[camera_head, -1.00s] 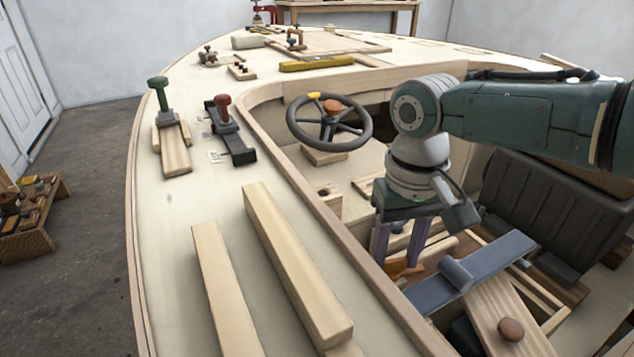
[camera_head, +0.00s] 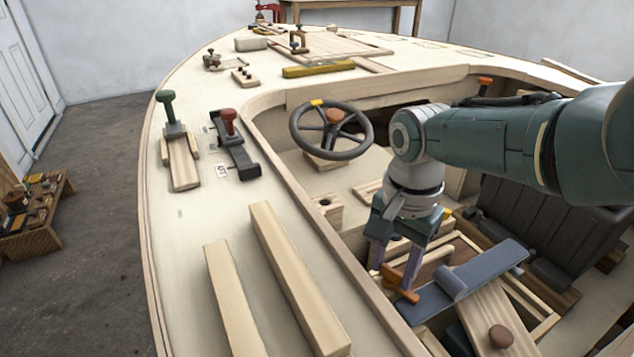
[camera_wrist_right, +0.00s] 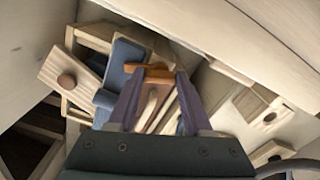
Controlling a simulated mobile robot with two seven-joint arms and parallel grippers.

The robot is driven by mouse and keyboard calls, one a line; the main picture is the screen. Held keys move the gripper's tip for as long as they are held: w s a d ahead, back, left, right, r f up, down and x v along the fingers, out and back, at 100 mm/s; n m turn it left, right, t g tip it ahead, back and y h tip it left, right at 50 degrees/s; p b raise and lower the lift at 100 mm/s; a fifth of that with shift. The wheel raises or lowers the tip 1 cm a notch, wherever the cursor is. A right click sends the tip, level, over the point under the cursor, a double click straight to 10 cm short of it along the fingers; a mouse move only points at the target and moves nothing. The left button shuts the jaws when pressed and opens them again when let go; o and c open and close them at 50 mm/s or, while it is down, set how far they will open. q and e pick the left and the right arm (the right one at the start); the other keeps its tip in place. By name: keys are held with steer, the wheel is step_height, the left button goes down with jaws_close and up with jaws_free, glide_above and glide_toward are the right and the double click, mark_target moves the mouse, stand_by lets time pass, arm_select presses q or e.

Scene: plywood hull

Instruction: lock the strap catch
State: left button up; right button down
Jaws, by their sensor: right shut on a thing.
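A blue-grey strap (camera_head: 485,272) lies over a wooden board (camera_head: 482,315) with a brown knob in the cockpit. An orange lever (camera_head: 402,287) sits at the strap's left end, and I take it for the catch. My right gripper (camera_head: 396,272) reaches down from above and is shut on the orange lever. In the right wrist view the lever (camera_wrist_right: 150,72) crosses between the purple fingertips (camera_wrist_right: 160,76), beside the blue strap (camera_wrist_right: 126,55). The fingers hide part of the lever, and I cannot tell whether the catch is locked. My left gripper is not in view.
The cockpit's wooden side rim (camera_head: 330,230) runs close left of my right gripper. A steering wheel (camera_head: 331,130) stands ahead, and a dark seat (camera_head: 535,225) is at the right. Two wooden bars (camera_head: 298,280) lie on the left deck.

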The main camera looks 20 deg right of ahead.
mark_target(393, 269)
steer(key=shift+m, duration=2)
steer(key=shift+c, duration=1.6)
jaws_free()
step_height(393, 269, up, 10)
steer(key=p, duration=0.9)
steer(key=shift+p, duration=0.35)
